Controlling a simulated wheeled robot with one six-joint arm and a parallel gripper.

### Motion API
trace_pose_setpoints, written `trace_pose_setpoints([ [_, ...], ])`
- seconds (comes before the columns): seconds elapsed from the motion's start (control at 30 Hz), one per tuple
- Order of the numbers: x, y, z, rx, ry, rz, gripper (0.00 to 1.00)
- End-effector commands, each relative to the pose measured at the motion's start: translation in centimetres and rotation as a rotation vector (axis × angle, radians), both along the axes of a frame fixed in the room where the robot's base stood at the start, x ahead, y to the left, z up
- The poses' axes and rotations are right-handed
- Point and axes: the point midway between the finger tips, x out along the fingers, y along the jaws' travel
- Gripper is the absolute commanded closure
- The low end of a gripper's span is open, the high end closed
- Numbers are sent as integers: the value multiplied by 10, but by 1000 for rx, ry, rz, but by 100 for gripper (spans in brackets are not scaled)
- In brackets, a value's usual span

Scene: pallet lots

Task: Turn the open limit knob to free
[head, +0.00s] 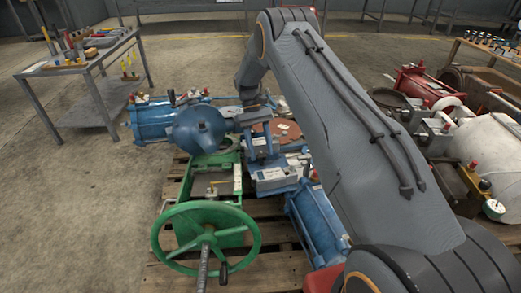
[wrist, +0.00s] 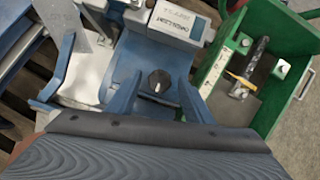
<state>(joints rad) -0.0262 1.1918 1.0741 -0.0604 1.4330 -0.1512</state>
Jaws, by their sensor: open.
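A small dark round knob (wrist: 158,82) with a light mark shows on the blue housing (wrist: 143,54) in the wrist view. I cannot read which setting the mark points to. My gripper (wrist: 161,88) is open, its fingers seeming to stand on either side of the knob. No contact with the knob can be made out. A white label plate (wrist: 179,24) with dark lettering lies just beyond the knob, too blurred to read surely. In the head view the blue actuator (head: 270,180) stands on the pallet, and my arm hides much of the area behind it.
A green frame with a handwheel (head: 160,235) stands in front left; its green box (wrist: 285,35) shows at right in the wrist view. A blue cylinder (head: 315,225) lies beside it. A tool table (head: 85,60) is at left. Bare floor lies left of the pallet.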

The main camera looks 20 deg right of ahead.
Motion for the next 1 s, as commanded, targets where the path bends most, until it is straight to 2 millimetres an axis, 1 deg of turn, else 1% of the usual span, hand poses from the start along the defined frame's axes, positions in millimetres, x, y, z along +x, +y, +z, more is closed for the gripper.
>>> trace_pose_setpoints([
  [0.17,3,0,4,0,-2,0,53],
  [0.27,9,1,14,0,-3,0,53],
  [0.5,30,5,48,0,-3,1,53],
  [0.6,36,6,57,0,-2,1,53],
  [0.73,40,6,64,1,-1,1,53],
  [1.0,41,6,66,1,0,1,53],
])
